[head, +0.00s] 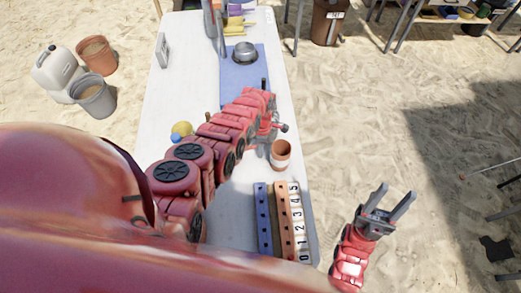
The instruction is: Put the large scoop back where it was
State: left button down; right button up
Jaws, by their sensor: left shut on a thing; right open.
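My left arm reaches from the lower left across the white table (175,95). My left gripper (268,122) is over the table's right side, in front of the blue mat (232,82). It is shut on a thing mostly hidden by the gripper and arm. A dark upright piece (264,84) shows just beyond it; I cannot tell whether this is part of the large scoop. No scoop is clearly visible. My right gripper (397,193) is open and empty, off the table's right edge, above the sand.
A metal bowl (244,53) sits on the mat. A terracotta pot (281,154), numbered strips with holes (280,218) and a yellow-blue ball-like thing (182,130) are near the arm. Grey upright objects (210,18) and yellow and purple items (235,20) stand at the far end.

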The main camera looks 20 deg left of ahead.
pick_arm(q)
jog(key=c, duration=0.8)
grip_release()
jog(key=shift+f, duration=0.15)
jog(key=shift+c, duration=0.2)
jog(key=shift+r+p, duration=0.3)
jog(key=r, duration=0.1)
jog(key=r+p, duration=0.2)
jog(key=shift+w+r, duration=0.2)
jog(key=shift+w, duration=0.1)
jog(key=shift+w+r, duration=0.1)
jog(key=shift+r, duration=0.15)
notch_tip(320, 180, up, 8)
jog(key=w+b, duration=0.1)
jog(key=b, duration=0.1)
jog(key=shift+a+f, duration=0.1)
jog(key=shift+f, duration=0.1)
